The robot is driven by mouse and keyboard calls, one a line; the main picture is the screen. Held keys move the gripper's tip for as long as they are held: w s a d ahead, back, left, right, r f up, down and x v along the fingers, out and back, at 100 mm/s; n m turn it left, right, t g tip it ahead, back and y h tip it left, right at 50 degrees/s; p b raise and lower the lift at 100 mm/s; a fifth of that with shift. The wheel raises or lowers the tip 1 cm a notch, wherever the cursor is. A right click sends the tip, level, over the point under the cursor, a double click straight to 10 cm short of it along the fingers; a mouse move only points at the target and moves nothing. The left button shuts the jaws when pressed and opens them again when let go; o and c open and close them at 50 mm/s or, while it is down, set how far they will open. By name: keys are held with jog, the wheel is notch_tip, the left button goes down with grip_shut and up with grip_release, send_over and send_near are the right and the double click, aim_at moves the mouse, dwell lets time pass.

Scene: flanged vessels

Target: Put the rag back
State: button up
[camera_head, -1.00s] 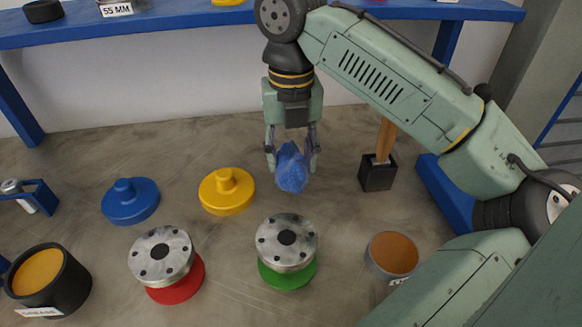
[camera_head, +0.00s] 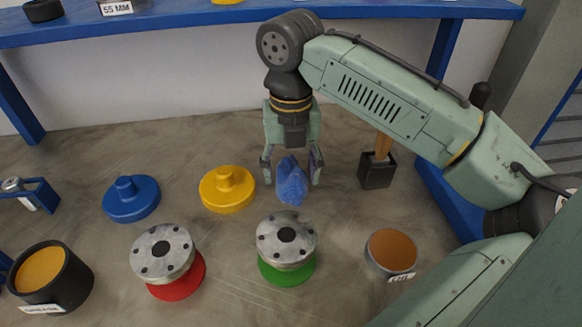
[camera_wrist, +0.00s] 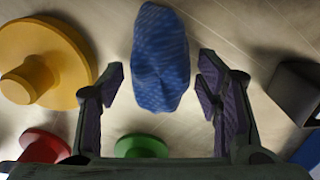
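The blue rag (camera_head: 291,182) is a crumpled bundle between the fingers of my gripper (camera_head: 291,180), low over the grey-brown worktop behind the green-based flange. In the wrist view the rag (camera_wrist: 161,58) is between the two fingertips of my gripper (camera_wrist: 160,85), with a clear gap on each side. My gripper is open, pointing down, and neither finger visibly touches the rag. I cannot tell whether the rag's underside rests on the worktop.
A yellow cap (camera_head: 228,189) and a blue cap (camera_head: 131,198) stand left. Metal flanges sit on red (camera_head: 178,284) and green (camera_head: 288,271) bases in front. A black holder (camera_head: 377,171) and a brown-filled cup (camera_head: 391,251) stand right; a grease pot (camera_head: 50,277) is front left.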

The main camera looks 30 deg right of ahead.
aim_at(291, 174)
jog(key=shift+o, duration=0.2)
jog(key=shift+r, duration=0.1)
notch_tip(291, 174, up, 8)
jog(key=shift+f, duration=0.15)
dwell(0.3)
jog(key=shift+s+a+f, duration=0.1)
